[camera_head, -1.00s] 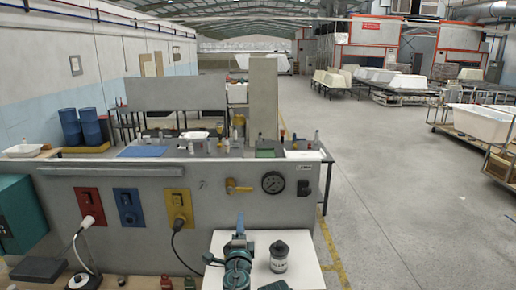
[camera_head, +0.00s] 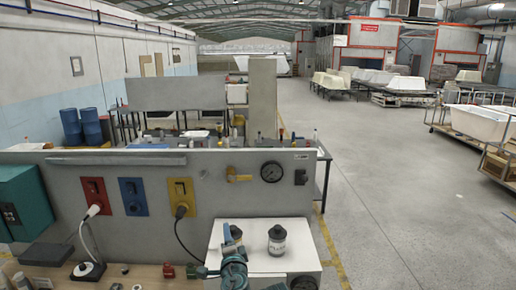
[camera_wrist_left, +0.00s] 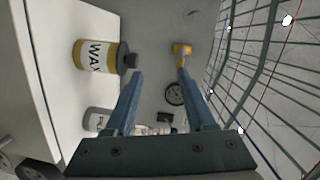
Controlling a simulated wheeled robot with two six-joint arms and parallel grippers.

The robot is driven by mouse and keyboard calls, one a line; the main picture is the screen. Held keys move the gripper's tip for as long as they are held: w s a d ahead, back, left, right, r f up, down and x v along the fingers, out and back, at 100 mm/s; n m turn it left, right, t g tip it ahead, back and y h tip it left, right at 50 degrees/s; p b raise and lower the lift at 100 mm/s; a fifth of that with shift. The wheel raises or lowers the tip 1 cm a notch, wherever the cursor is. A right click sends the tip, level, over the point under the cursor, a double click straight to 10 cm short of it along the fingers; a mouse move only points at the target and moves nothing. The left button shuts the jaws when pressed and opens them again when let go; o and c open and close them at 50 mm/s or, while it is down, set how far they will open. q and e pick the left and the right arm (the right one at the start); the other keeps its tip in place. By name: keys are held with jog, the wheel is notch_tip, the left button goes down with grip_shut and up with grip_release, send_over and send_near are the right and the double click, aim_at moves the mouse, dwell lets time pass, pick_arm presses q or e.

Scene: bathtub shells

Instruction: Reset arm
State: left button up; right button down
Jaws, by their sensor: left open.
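My left gripper (camera_head: 228,234) shows in the head view at the bottom middle, over the white cabinet top (camera_head: 258,258). In the left wrist view my left gripper (camera_wrist_left: 160,72) has two blue fingers spread apart with nothing between them. My right gripper is not in view.
A grey panel (camera_head: 240,200) with red, blue and yellow sockets, a yellow valve (camera_head: 238,175) and a gauge (camera_head: 272,172) stands ahead. A wire mesh (camera_wrist_left: 265,80) is close on the right in the wrist view. Open floor (camera_head: 400,200) lies to the right.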

pick_arm(q)
jog(key=s+a+f+n+g+y+b, duration=0.15)
jog(key=s+f+n+g+b, duration=0.3)
jog(key=f, duration=0.65)
jog(key=s+a+f+n+g+y+b, duration=0.1)
jog(key=s+a+f+n+g+b, duration=0.3)
jog(key=f, duration=0.7)
jog(key=s+d+f+g+h+b, duration=0.2)
jog(key=s+d+f+g+b, duration=0.2)
jog(key=s+f, duration=0.3)
jog(key=s+d+f+n+g+h+b, duration=0.1)
jog(key=s+d+f+g+b, duration=0.3)
jog(key=s+f, duration=0.4)
jog(key=shift+s+d+h, duration=0.15)
jog(key=shift+s+h, duration=0.35)
jog(key=shift+h, duration=0.25)
